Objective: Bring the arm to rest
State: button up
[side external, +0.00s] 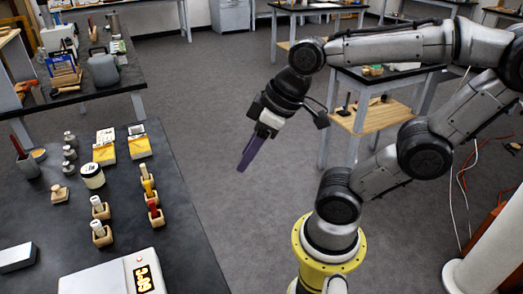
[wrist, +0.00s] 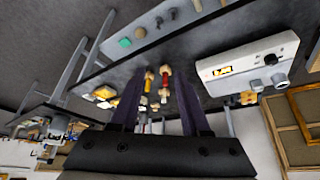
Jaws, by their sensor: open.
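My gripper (side external: 243,168) hangs in the air over the grey floor, to the right of the near black table (side external: 180,235) in the side view. Its long purple fingers point down and to the left. In the wrist view the two purple fingers (wrist: 158,98) stand apart with a gap between them, so it is open. I see nothing held between them. The arm is raised and bent, and it touches nothing that I can see.
The near table bears a white device with a lit display (side external: 110,277), several wooden blocks holding small vials or handles (side external: 102,234), yellow boxes (side external: 104,155) and a white jar (side external: 92,177). A bench with a wooden shelf (side external: 378,122) stands behind the arm. Floor below the gripper is clear.

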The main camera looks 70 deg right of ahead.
jog(key=shift+s+d+m+h, duration=0.2)
jog(key=shift+s+d+m, duration=0.2)
jog(key=shift+s, duration=0.2)
jog(key=shift+s+d+m+h, duration=0.25)
jog(key=shift+s+m, duration=0.15)
jog(key=shift+s, duration=0.2)
